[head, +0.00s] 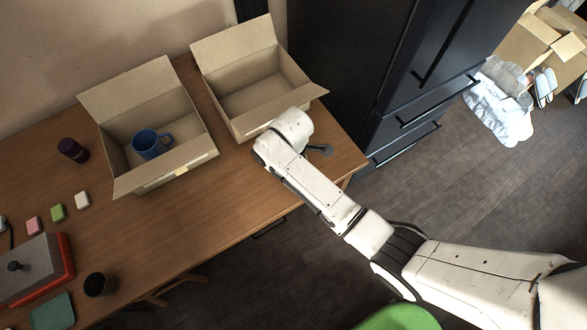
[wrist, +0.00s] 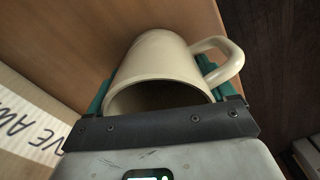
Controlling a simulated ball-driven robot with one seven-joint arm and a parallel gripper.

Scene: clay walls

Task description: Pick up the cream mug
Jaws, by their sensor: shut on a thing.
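The cream mug (wrist: 158,62) fills the middle of the wrist view, its dark open mouth toward the camera and its handle (wrist: 228,62) at the right. My gripper (wrist: 155,88) is shut on it, with a teal-padded finger on each side of the mug's body. In the head view my arm's end is over the right end of the table, beside the right box, and hides the mug. I cannot tell whether the mug still touches the table.
The right cardboard box (head: 262,97) is open and empty-looking. The left box (head: 183,172) holds a blue mug (head: 150,144). A dark cup (head: 98,284), a dark bottle (head: 72,150) and small coloured blocks stand on the table (head: 210,215). A dark cabinet (head: 395,75) is behind.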

